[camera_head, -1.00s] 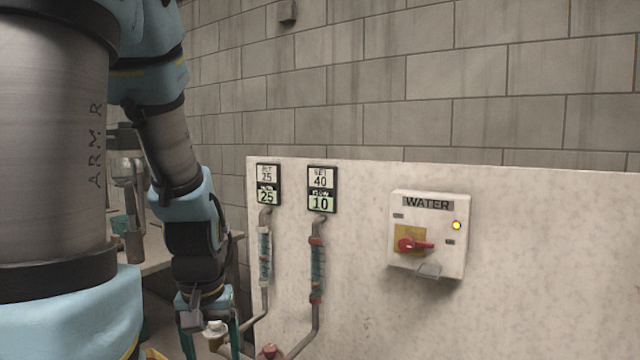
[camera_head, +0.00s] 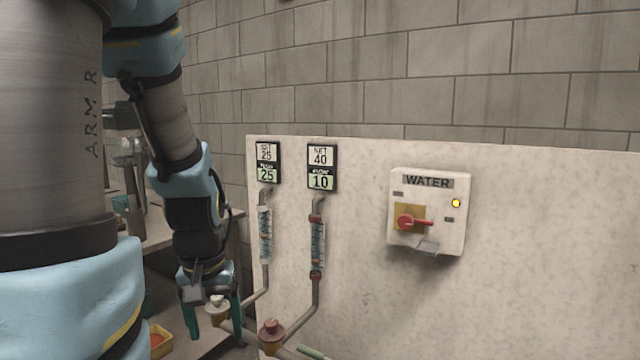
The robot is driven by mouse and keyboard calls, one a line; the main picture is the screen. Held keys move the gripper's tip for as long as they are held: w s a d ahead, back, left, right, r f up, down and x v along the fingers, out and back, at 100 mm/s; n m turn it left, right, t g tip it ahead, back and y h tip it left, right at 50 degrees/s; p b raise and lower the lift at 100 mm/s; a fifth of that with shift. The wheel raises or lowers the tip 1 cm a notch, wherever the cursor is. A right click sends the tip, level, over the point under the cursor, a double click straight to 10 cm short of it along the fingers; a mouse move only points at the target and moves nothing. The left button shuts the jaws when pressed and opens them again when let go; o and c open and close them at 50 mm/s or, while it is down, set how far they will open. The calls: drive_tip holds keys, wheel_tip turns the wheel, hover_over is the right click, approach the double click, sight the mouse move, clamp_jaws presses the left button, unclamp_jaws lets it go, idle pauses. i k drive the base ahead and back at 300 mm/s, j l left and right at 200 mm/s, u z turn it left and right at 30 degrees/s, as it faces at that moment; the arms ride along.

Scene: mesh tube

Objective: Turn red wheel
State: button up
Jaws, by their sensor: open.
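The red wheel (camera_head: 271,331) sits on the lower end of the right pipe, near the bottom of the picture. A white wheel (camera_head: 217,305) sits to its left, on the left pipe. My gripper (camera_head: 215,322) points down with its green fingers apart, one to each side of the white wheel in the picture. I cannot tell whether they touch it. The red wheel is to the right of the fingers and apart from them. The left display (camera_head: 267,162) reads 25 over 25.
A pale panel (camera_head: 360,270) carries both pipes. A WATER box (camera_head: 428,211) with a red rotary handle and a lit yellow lamp is on its right. A table (camera_head: 165,232) is behind my arm. A yellow bin (camera_head: 160,341) is at the lower left.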

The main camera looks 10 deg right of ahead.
sight(272, 331)
drive_tip(key=i, duration=0.25)
drive_tip(key=i+u, duration=0.2)
drive_tip(key=u, duration=1.35)
